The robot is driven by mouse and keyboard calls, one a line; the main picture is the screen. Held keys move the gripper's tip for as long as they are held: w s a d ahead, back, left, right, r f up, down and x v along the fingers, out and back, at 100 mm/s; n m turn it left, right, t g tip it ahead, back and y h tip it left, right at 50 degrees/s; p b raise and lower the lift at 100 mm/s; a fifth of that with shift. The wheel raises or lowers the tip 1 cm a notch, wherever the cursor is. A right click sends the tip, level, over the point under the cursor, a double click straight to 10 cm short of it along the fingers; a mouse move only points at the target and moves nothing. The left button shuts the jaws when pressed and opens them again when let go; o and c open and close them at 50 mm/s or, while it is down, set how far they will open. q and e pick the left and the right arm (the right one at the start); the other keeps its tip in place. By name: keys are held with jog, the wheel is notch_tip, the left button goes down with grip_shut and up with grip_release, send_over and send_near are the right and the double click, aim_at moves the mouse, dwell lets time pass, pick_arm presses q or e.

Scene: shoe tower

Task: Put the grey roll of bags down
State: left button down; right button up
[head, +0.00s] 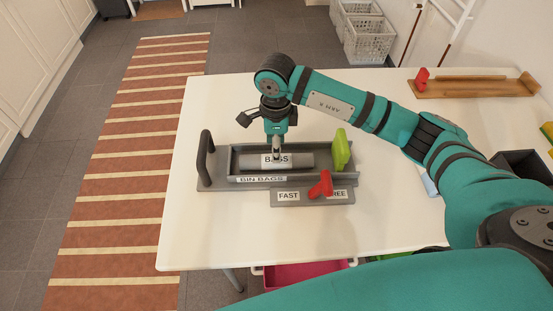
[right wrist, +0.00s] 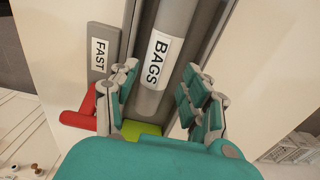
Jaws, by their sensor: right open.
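The grey roll of bags (head: 301,160), with a white BAGS label, lies lengthwise in the grey holder marked BIN BAGS (head: 207,181) on the white table. My right gripper (head: 277,153) points down over the middle of the roll. In the right wrist view the open fingers of the right gripper (right wrist: 162,97) stand on either side of the roll (right wrist: 150,102), with gaps between fingers and roll. Whether the roll rests fully on the holder's floor is hard to tell. My left gripper is not in view.
A green lever (head: 341,149) stands at the holder's right end, and a dark handle (head: 205,155) at its left. A red lever (head: 321,185) sits on the FAST/FREE plate in front. A wooden board (head: 475,88) lies at the back right. The table's front left is clear.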

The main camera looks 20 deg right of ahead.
aim_at(300, 161)
jog(key=shift+d+f+p, duration=0.1)
jog(key=shift+f+p, duration=0.6)
jog(key=shift+f, duration=1.95)
jog(key=c, duration=0.9)
grip_shut()
jog(key=shift+r, duration=0.15)
